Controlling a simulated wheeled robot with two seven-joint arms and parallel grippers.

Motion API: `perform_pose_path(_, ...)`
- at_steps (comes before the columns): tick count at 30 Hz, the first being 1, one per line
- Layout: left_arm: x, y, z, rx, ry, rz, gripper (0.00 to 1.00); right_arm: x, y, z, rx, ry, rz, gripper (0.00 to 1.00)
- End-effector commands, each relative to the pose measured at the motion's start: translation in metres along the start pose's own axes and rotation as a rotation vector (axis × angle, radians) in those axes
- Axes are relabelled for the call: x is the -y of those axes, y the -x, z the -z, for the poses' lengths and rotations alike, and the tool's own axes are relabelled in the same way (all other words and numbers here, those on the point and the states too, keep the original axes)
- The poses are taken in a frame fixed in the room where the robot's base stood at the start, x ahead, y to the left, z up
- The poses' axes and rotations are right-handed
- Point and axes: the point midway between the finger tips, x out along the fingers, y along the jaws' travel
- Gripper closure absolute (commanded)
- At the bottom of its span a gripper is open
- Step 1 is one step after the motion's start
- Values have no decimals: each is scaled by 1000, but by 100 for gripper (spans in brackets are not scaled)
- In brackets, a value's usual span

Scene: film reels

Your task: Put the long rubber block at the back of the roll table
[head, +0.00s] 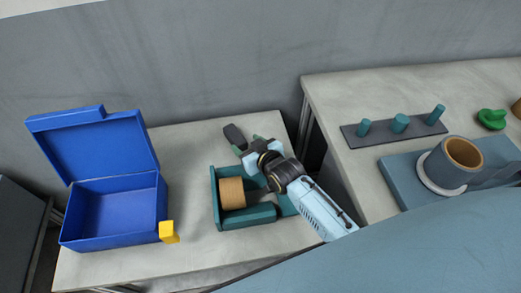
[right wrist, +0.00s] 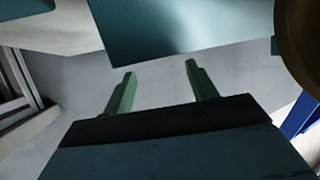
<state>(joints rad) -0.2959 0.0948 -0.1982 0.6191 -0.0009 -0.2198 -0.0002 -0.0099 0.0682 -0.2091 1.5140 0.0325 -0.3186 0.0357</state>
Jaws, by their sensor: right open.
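A dark grey oblong block (head: 233,134), which looks like the long rubber block, lies on the left pale table (head: 185,150) near its back edge. My right gripper (head: 249,144) is at the near end of this block, with its green fingers apart. In the right wrist view, the open fingers (right wrist: 160,72) point over bare grey surface, and nothing shows between their tips. I cannot tell whether the gripper touches the block; I cannot make out the block in the wrist view. My left gripper is not in view.
A teal tray (head: 218,215) holding a tan roll (head: 231,193) stands just in front of my right gripper. An open blue box (head: 112,215) with a yellow tab stands left. The right table (head: 350,100) carries a pegged rack (head: 385,132) and a spool (head: 462,155). A wall rises behind.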

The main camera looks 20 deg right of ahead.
Motion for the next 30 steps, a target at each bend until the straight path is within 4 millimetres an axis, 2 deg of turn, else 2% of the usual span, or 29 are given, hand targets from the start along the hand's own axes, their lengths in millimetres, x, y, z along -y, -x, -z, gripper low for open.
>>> perform_pose_path(1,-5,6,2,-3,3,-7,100,0,14,2,0,0,0,42)
perform_pose_path(6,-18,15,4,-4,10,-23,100,-1,50,3,-3,0,-1,42)
perform_pose_path(12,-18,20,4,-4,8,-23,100,-1,78,3,-5,0,-1,42)
perform_pose_path(18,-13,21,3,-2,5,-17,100,-1,88,3,-6,0,-1,42)
perform_pose_path(30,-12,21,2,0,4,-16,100,-1,88,4,-7,0,-1,42)
